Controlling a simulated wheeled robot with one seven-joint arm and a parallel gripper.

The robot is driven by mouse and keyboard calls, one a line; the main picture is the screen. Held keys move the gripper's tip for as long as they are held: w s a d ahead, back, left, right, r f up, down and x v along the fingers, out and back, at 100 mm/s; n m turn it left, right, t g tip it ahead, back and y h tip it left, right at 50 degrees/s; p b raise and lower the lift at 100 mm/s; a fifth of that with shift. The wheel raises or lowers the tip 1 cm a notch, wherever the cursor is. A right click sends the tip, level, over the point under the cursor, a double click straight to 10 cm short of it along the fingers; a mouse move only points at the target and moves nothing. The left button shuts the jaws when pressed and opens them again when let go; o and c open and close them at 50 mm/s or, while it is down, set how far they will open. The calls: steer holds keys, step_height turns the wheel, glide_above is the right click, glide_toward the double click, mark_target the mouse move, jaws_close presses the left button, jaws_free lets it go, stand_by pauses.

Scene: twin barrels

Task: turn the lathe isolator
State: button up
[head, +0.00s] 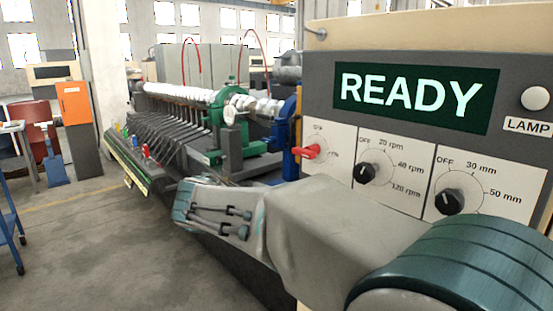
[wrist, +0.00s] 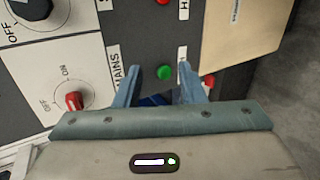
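The lathe isolator is a red knob (head: 312,151) on a white plate at the left of the control panel (head: 320,100) in the head view. In the wrist view the red knob (wrist: 74,101) sits at the left, with OFF and ON marks and a MAINS label (wrist: 115,67) beside it. I cannot tell which mark it points to. My gripper (wrist: 160,72) is open, its two blue fingers apart with nothing held. It is to the right of the knob in the wrist view and not touching it. In the head view my arm crosses below the panel; the fingertips are not clear.
Two black dials (head: 366,173) (head: 449,202) sit right of the isolator. A READY display (head: 415,97) and a lamp (head: 535,98) are above. A green button (wrist: 164,72) shows between my fingers, with red ones nearby.

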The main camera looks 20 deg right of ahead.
mark_target(300, 154)
steer(key=w+a+r+t+h, duration=0.3)
steer(key=w+a+r+h, duration=0.15)
steer(key=w+r, duration=0.4)
steer(key=shift+h, duration=0.35)
steer(key=x, duration=0.4)
steer(key=s+p+x, duration=0.1)
steer(key=x, duration=0.3)
steer(key=r+x, duration=0.1)
steer(key=x, duration=0.4)
steer(key=shift+s+d+p, duration=0.3)
steer(key=shift+d, duration=0.05)
steer(key=c, duration=0.8)
